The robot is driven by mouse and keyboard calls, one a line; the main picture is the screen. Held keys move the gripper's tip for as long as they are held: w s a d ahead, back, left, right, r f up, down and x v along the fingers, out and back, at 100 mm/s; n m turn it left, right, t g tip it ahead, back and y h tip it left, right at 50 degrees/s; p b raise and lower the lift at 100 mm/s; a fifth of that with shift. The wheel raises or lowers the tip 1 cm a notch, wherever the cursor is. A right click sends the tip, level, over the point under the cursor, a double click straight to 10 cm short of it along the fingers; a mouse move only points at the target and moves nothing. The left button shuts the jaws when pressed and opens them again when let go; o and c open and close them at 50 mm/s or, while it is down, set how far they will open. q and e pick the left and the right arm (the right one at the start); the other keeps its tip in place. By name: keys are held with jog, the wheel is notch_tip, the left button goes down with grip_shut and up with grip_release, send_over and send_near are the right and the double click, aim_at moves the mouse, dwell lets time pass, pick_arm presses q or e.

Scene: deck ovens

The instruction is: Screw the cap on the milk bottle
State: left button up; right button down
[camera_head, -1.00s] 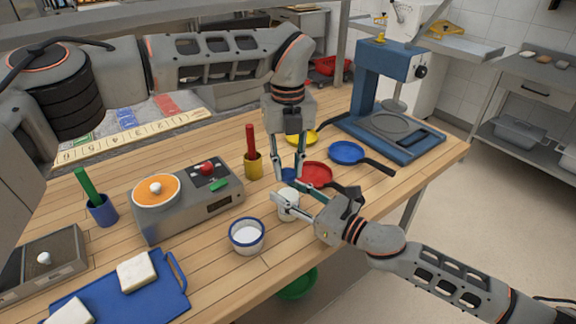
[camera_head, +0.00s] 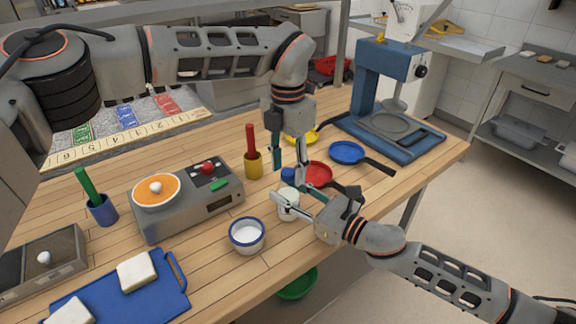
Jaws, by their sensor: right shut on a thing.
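The white milk bottle (camera_head: 288,206) stands upright near the front edge of the wooden table. My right gripper (camera_head: 293,199) comes in from the right and is shut on the bottle. The blue cap (camera_head: 288,174) is at the top of the bottle; I cannot tell how tightly it sits. My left gripper (camera_head: 288,171) points down above the bottle, its fingers spread on either side of the cap. It looks open, with a gap beside the cap.
A white bowl with a blue rim (camera_head: 247,236) stands left of the bottle. A red pan (camera_head: 318,175) lies close behind it. A blue pan (camera_head: 347,153) lies further right.

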pick_arm(q)
notch_tip(320, 180, up, 12)
dwell(0.7)
pick_arm(e)
jog(key=c, duration=1.2)
grip_release()
jog(key=shift+c, duration=0.2)
jog(key=v, duration=1.2)
jog(key=shift+r, duration=0.1)
